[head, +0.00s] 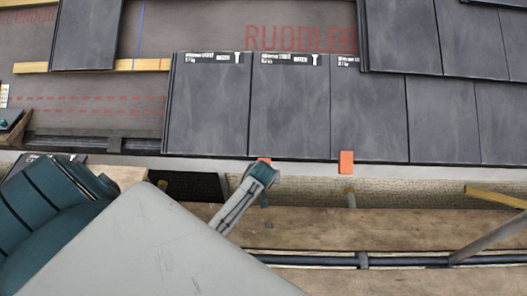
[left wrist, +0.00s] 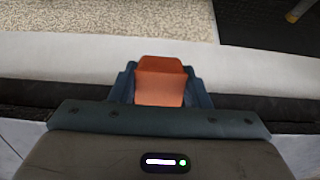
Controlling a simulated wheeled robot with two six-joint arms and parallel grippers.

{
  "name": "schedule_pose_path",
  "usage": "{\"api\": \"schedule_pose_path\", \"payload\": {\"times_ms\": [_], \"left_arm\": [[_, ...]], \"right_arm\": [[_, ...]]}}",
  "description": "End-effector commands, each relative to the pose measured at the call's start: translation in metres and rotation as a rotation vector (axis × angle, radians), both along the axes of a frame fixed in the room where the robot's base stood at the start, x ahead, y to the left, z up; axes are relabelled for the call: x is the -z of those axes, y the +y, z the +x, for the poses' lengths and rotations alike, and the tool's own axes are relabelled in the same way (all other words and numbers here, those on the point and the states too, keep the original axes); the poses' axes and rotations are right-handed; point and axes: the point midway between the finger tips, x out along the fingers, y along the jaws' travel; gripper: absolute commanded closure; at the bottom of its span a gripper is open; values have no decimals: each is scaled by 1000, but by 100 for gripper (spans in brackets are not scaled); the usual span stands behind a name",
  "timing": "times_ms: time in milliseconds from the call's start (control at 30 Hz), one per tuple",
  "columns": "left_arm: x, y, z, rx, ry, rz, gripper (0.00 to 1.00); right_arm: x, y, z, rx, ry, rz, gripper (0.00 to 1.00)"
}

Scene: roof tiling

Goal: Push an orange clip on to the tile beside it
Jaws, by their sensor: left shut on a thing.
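My left gripper (head: 264,176) is at the lower edge of the dark grey tiles, near the joint of two tiles. It is shut on an orange clip (left wrist: 160,86), which sits between its fingers in the left wrist view. In the head view only a sliver of this clip (head: 264,160) shows above the gripper, against the lower edge of a tile (head: 290,105). Whether it is fully seated is hidden. A second orange clip (head: 346,162) stands at the lower edge of the tile to the right (head: 368,115). My right gripper is not in view.
Another tile (head: 207,105) lies to the left, and more tiles overlap up to the right. Below the eave are a pale wall strip, a brown plank (head: 400,228) and a dark pipe (head: 320,261). A pole (head: 488,240) stands at lower right.

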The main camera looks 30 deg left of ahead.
Motion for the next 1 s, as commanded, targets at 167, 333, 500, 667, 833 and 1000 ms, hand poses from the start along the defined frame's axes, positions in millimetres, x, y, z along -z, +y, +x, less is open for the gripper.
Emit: {"api": "schedule_pose_path", "payload": {"times_ms": [167, 333, 500, 667, 833, 1000], "left_arm": [[-4, 2, 4, 0, -1, 1, 98], [-5, 4, 6, 0, 0, 0, 98], [-4, 4, 6, 0, 0, 0, 98], [-4, 4, 6, 0, 0, 0, 98], [-5, 4, 6, 0, 0, 0, 98], [-7, 5, 8, 0, 0, 0, 98]], "right_arm": [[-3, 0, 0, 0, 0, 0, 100], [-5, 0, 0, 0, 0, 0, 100], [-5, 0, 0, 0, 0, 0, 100], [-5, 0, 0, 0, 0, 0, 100], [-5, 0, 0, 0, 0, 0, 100], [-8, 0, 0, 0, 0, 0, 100]]}}
